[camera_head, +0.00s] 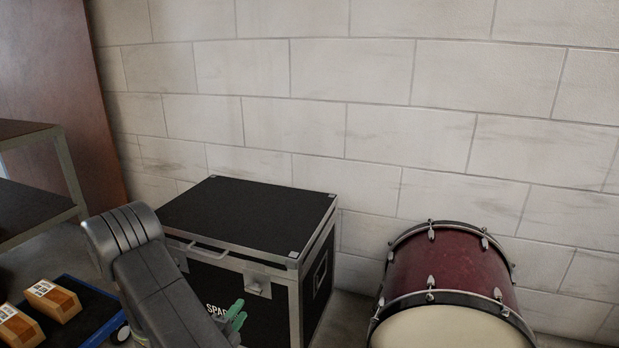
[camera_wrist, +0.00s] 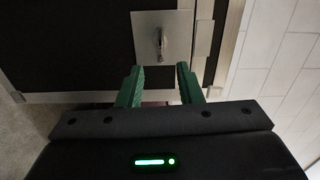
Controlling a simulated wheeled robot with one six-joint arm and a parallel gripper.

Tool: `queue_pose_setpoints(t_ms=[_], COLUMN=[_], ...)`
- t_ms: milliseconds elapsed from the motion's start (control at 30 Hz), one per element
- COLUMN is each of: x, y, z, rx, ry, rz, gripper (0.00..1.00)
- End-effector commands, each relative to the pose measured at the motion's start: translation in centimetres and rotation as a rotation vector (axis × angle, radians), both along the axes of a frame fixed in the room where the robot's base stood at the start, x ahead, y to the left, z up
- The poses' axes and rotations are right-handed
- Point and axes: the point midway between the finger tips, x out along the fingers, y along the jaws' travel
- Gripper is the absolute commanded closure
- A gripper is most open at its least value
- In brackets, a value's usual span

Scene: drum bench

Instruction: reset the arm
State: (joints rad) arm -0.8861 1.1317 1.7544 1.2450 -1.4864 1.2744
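My gripper (camera_wrist: 159,84) shows in the wrist view with two green fingers spread apart and nothing between them. Just beyond the fingertips is the metal latch plate (camera_wrist: 147,45) of a black flight case; I cannot tell whether they touch it. In the head view my grey arm reaches down in front of the case (camera_head: 250,215), and the green fingers (camera_head: 235,314) show low at its front face. The case is closed, with metal edges, and stands against the wall.
A dark red bass drum (camera_head: 450,265) stands right of the case. At the lower left, a blue-edged dolly (camera_head: 100,325) carries wooden-looking boxes (camera_head: 52,300). A metal-framed shelf (camera_head: 62,165) stands at the left. A pale block wall (camera_head: 380,120) closes off the back.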

Motion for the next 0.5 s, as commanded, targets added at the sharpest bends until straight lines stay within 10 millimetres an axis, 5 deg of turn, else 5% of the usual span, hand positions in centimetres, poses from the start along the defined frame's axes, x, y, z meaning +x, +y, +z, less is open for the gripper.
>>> queue_pose_setpoints(t_ms=[367,500], x=[6.7,6.6], y=[-2.6,-2.4], z=[-0.1,0.2], rx=[0.003,-0.1], ry=[-0.003,0.035], rz=[-0.005,0.001], gripper=[0.67,0.67])
